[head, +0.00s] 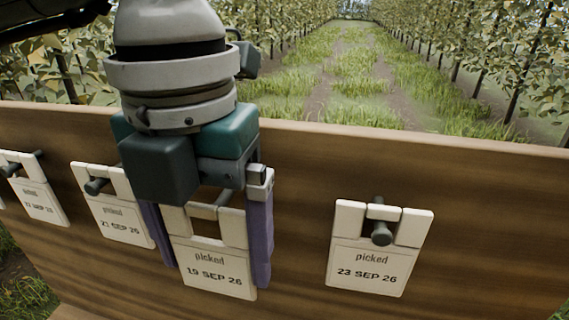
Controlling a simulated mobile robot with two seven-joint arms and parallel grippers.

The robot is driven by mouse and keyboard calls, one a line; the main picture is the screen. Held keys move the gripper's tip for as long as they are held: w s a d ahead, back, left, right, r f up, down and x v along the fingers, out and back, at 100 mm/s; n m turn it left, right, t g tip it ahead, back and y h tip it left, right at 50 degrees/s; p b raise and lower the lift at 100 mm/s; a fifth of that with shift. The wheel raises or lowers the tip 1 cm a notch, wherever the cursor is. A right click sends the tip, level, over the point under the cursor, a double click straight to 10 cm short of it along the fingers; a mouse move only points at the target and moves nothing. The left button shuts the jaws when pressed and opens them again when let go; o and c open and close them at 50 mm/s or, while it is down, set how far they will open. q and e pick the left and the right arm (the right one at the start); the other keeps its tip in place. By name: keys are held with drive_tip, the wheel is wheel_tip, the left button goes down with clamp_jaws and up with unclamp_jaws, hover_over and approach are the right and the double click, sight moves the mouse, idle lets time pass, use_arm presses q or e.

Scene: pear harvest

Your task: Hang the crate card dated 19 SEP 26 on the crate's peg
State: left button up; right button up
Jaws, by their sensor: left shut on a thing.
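The card dated 19 SEP 26 (211,261) is a cream card headed "picked", with a square opening near its top. It is upright in front of the wooden board. My left gripper (217,274) comes down from above and is shut on the card, with a purple finger along each side edge. The gripper body hides part of the card's top, so I cannot tell whether a peg still passes through it. The crate and its peg are not in view. My right gripper is not in view.
The wooden board (480,200) spans the view. A card dated 23 SEP 26 (366,258) hangs on a dark peg (381,235) to the right. Grass and tree rows lie behind.

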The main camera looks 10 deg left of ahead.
sight(222, 197)
use_arm(q)
drive_tip(key=w, duration=0.1)
drive_tip(key=w+p, duration=0.1)
drive_tip(key=w, duration=0.1)
drive_tip(key=shift+r+p, duration=0.25)
drive_tip(key=shift+p, duration=0.05)
drive_tip(key=shift+w+f, duration=0.1)
drive_tip(key=shift+f, duration=0.55)
drive_tip(key=o, duration=1)
drive_tip(key=shift+r, duration=0.1)
